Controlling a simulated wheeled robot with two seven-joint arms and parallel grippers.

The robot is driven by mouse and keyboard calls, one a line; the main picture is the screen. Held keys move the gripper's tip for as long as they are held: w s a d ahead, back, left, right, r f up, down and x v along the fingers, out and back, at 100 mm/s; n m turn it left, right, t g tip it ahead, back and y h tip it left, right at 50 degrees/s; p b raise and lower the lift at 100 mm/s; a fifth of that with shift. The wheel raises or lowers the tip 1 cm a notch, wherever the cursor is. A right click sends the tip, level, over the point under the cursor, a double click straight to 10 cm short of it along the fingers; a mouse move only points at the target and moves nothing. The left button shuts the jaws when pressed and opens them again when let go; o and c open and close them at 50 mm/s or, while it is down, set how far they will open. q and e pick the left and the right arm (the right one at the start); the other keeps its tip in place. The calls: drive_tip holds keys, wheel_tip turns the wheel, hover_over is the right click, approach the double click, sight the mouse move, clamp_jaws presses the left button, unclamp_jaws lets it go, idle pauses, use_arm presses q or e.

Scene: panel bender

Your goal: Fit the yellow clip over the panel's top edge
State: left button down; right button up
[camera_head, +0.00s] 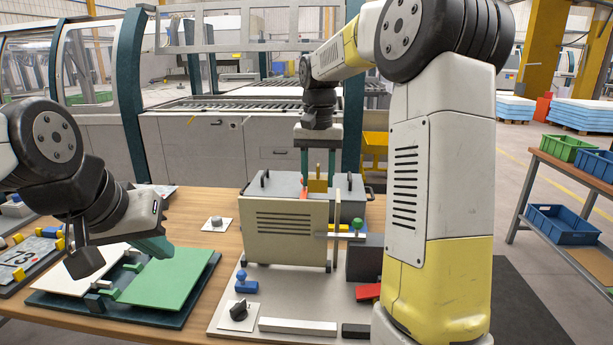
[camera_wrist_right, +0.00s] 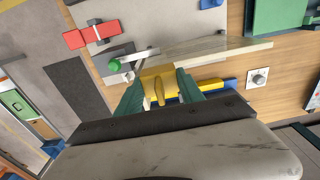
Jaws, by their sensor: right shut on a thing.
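The beige panel (camera_head: 285,233) with vent slots stands upright on a grey board; its top edge also shows as a pale strip in the right wrist view (camera_wrist_right: 215,51). My right gripper (camera_head: 318,176) is shut on the yellow clip (camera_head: 317,186), which sits between its green fingers. The clip (camera_wrist_right: 158,84) shows beside the strip in the right wrist view. In the head view it appears at or just above the panel's top edge near the right end; I cannot tell if they touch. My left gripper (camera_head: 118,252) hangs over a green plate at left, its fingertips unclear.
The green plate (camera_head: 172,276) lies left. Wooden tabletop between is mostly clear.

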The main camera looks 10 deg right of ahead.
sight(318, 165)
drive_tip(key=shift+f, duration=0.4)
drive_tip(key=shift+f, duration=0.7)
drive_tip(key=shift+f, duration=0.9)
idle(1.4)
drive_tip(key=o, duration=1.4)
drive_tip(key=shift+r, duration=0.1)
drive_tip(key=shift+r, duration=4.4)
